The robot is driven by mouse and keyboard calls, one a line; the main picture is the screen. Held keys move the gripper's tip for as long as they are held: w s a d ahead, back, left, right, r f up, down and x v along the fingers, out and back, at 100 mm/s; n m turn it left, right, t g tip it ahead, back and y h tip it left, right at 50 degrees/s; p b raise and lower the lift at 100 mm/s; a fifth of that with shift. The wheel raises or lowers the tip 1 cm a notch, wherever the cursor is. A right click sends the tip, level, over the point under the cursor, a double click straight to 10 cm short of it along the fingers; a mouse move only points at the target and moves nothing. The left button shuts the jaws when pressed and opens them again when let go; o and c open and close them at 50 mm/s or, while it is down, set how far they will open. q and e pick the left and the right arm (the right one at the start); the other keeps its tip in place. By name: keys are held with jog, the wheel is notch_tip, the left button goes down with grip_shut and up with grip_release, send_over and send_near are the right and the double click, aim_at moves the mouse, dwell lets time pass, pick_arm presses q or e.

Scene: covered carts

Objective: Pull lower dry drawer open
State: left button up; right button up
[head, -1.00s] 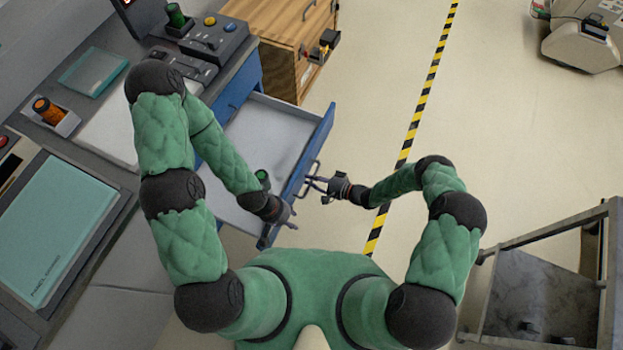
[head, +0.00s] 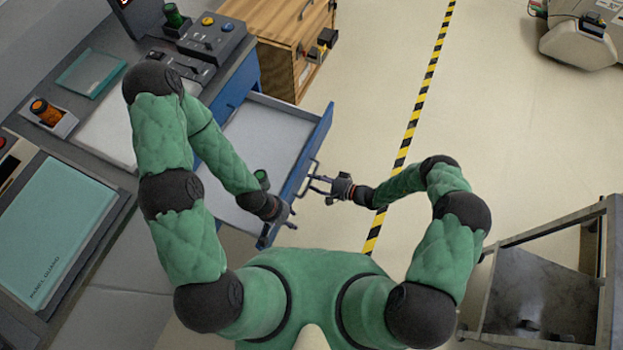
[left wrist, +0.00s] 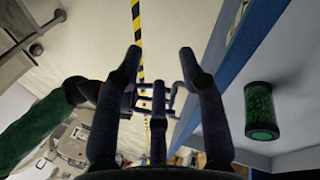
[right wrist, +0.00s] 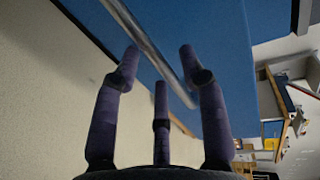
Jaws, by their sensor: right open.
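A drawer (head: 262,140) with a blue front stands pulled out from the blue cabinet, its pale inside showing. No label shows which drawer it is. Its metal bar handle (head: 311,174) is on the outer face. In the right wrist view the handle (right wrist: 150,42) runs diagonally past the fingertips. My right gripper (head: 316,186) is open at the handle; I cannot tell whether it touches. My left gripper (head: 291,213) is open and empty near the drawer front's near end. A green cylinder (head: 262,178) is in the drawer; it also shows in the left wrist view (left wrist: 261,112).
A grey worktop (head: 95,165) with controls runs along the left. A wooden cabinet (head: 285,55) stands beyond the drawer. A metal-framed cart (head: 535,290) is at the lower right. The floor right of the drawer is clear, crossed by a yellow-black stripe (head: 425,90).

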jog(key=v, duration=1)
jog(key=shift+d, duration=0.1)
jog(key=s+n+g+h, duration=0.2)
jog(key=s+g+h, duration=0.55)
jog(key=s, duration=0.65)
notch_tip(320, 180, up, 8)
jog(key=s+d+t+h, duration=0.1)
jog(key=d+t+h, duration=0.1)
jog(key=h, duration=0.1)
jog(key=shift+d, duration=0.25)
